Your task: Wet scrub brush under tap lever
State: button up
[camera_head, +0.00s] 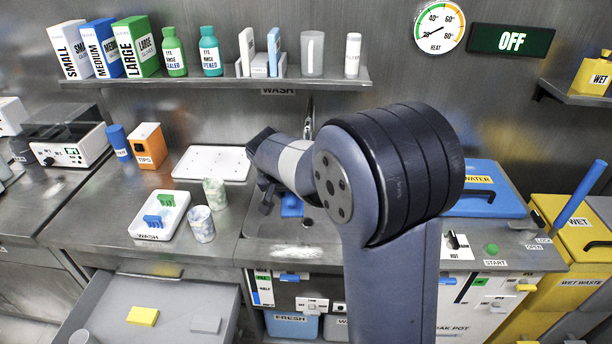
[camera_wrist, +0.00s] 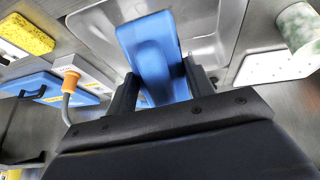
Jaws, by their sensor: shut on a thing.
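My gripper (camera_wrist: 160,88) is shut on a blue object, which I take to be the scrub brush (camera_wrist: 153,48), in the wrist view. Its broad blue face stands out beyond the two dark fingers. In the head view a blue patch of the brush (camera_head: 291,206) shows below my wrist, over the sink (camera_head: 260,224). I cannot tell whether it touches the sink. A thin upright metal part, perhaps the tap (camera_head: 308,118), shows behind my arm; most of it and any lever are hidden. A grey curved tube with an orange end (camera_wrist: 70,82) shows left of my gripper in the wrist view.
A white tray marked WASH (camera_head: 142,236) holds a green and a blue piece left of the sink. Two marbled cups (camera_head: 202,226) stand beside it. A blue lidded box (camera_head: 485,206) is at right. A shelf (camera_head: 200,82) runs along the back wall. An open drawer (camera_head: 180,297) is front left.

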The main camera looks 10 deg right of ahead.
aim_at(288, 196)
jog(key=shift+s+a+r, duration=0.5)
jog(key=shift+s+r, duration=0.25)
jog(key=shift+s+a+r, duration=0.45)
jog(key=shift+s+r, duration=0.25)
jog(key=shift+s, duration=0.05)
